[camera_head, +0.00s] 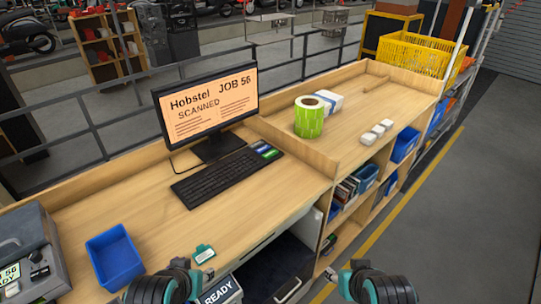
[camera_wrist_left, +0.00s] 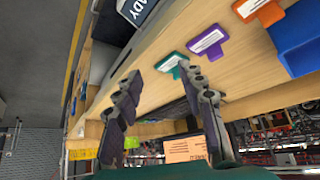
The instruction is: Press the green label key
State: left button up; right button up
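A black keyboard (camera_head: 228,178) lies on the wooden desk in front of the monitor. At its far right end is a small dark key block (camera_head: 266,150) with coloured label keys, green and blue among them; their lettering is too small to read. My left gripper (camera_head: 194,270) is at the desk's near edge, well short of the keys. In the left wrist view its two fingers (camera_wrist_left: 162,95) are apart with nothing between them. My right gripper (camera_head: 345,270) is beyond the front edge at the bottom, its tips apart and empty. Neither gripper touches the keyboard.
The monitor (camera_head: 207,102) reads "SCANNED" and "JOB 56". A teal tag (camera_head: 204,254) lies by my left gripper; purple (camera_wrist_left: 207,40) and orange (camera_wrist_left: 258,10) tags show in the wrist view. A blue bin (camera_head: 115,258) stands left.

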pick_arm(q)
grip_shut()
dwell(1.1)
